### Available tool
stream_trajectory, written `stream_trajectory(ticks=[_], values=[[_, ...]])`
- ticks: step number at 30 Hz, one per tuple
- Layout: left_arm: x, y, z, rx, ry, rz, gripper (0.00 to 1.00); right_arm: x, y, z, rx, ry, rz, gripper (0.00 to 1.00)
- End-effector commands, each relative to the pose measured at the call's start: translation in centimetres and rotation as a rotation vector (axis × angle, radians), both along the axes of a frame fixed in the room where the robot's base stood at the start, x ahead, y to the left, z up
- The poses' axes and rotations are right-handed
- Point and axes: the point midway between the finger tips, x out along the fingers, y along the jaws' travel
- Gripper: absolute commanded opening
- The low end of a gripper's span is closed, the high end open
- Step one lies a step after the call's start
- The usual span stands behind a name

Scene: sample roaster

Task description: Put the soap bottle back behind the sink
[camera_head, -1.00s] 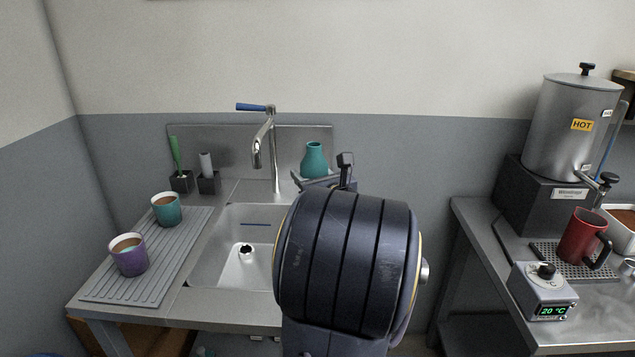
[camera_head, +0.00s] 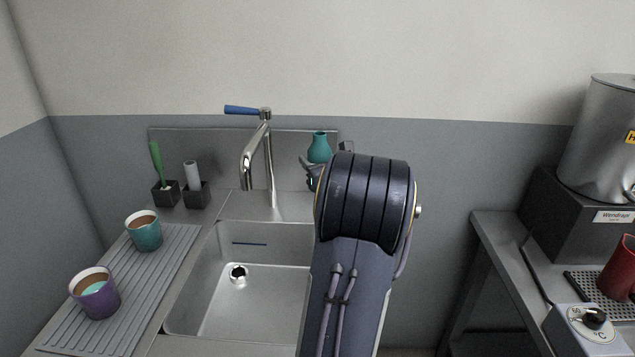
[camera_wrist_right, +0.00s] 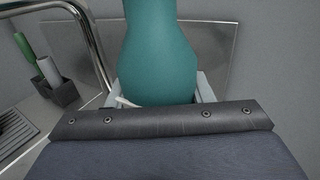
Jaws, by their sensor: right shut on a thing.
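The soap bottle is a teal bottle (camera_head: 319,147) with a narrow neck. It is at the right end of the ledge behind the sink (camera_head: 240,285), in front of the metal splashback. My right gripper (camera_head: 312,172) is shut on it; my own forearm hides most of the gripper in the head view. In the right wrist view the bottle (camera_wrist_right: 158,60) stands upright between the two pale fingers (camera_wrist_right: 160,92). Its base is hidden by the gripper body, so I cannot tell whether it touches the ledge. My left gripper is not in view.
The tap (camera_head: 266,165) stands left of the bottle. Two dark holders (camera_head: 166,193) with a green brush and a grey-handled one are further left. A teal mug (camera_head: 144,232) and a purple mug (camera_head: 96,295) stand on the ribbed drainer. A counter with a boiler (camera_head: 605,140) is at the right.

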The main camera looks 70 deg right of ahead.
Motion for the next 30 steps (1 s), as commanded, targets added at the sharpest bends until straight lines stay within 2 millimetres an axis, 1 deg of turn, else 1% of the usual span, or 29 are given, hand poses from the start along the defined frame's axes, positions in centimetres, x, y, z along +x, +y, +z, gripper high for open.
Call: stream_trajectory(ticks=[1,3,6,9,16,21,24,30], values=[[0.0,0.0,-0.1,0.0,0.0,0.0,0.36,0.3,-0.9,-1.1,0.004,-0.002,0.001,0.17],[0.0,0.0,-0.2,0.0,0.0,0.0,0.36,0.7,-1.8,-2.4,0.004,-0.003,-0.001,0.17],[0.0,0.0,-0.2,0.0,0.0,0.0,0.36,1.1,-3.0,-3.9,0.002,-0.002,0.0,0.17],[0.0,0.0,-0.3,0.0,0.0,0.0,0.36,1.4,-3.7,-4.7,-0.001,-0.002,0.001,0.17],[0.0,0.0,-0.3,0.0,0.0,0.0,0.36,1.7,-4.6,-5.7,-0.001,-0.002,0.0,0.17],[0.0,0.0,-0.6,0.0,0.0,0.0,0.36,1.8,-4.7,-8.1,0.003,-0.001,0.001,0.17],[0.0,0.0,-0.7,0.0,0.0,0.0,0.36,1.8,-4.7,-8.9,-0.001,-0.002,0.0,0.17],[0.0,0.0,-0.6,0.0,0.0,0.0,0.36,1.8,-4.7,-8.9,-0.003,-0.002,0.0,0.17]])
